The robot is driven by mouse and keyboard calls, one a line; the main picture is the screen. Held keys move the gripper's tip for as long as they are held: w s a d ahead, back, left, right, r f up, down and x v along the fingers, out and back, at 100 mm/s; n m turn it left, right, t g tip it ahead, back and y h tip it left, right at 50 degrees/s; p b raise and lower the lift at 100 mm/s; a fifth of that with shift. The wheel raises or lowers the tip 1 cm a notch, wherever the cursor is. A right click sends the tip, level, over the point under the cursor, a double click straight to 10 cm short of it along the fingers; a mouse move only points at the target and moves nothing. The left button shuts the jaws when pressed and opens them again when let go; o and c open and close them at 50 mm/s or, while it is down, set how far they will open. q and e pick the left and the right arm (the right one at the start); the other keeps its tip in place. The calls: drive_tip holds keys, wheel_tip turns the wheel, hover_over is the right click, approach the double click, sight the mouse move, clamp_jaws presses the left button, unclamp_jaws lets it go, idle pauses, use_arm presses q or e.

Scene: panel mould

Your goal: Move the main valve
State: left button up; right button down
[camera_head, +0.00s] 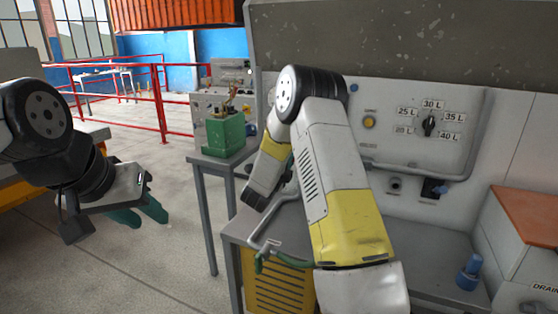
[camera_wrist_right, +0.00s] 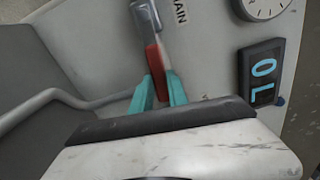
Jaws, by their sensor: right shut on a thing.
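The main valve's red lever handle (camera_wrist_right: 155,60) shows at the top of the right wrist view, with a grey metal end, beside a label partly cut to "AIN". My right gripper (camera_wrist_right: 160,88) has its teal fingers on both sides of the red handle and is shut on it. In the head view the valve and my right gripper are hidden behind my right arm. My left gripper (camera_head: 140,212) is at the left of the head view, its teal fingers apart and empty, over the open floor and away from the panel.
The grey panel has a black selector knob (camera_head: 429,125) among litre labels and a yellow button (camera_head: 369,122). In the wrist view a dark switch (camera_wrist_right: 262,72) and a gauge (camera_wrist_right: 265,5) are to the right. A green box (camera_head: 225,136) stands on a side table. A pipe (camera_wrist_right: 45,100) runs left.

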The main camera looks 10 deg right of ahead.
drive_tip(key=w+a+f+m, duration=0.4)
drive_tip(key=a+f+m, duration=0.3)
drive_tip(key=m, duration=0.9)
drive_tip(key=shift+w+f+m, duration=0.3)
drive_tip(key=shift+w, duration=0.1)
drive_tip(key=shift+a, duration=0.15)
drive_tip(key=c, duration=1.3)
unclamp_jaws()
drive_tip(key=v, duration=0.7)
drive_tip(key=shift+s+a, duration=0.2)
drive_tip(key=shift+s, duration=0.1)
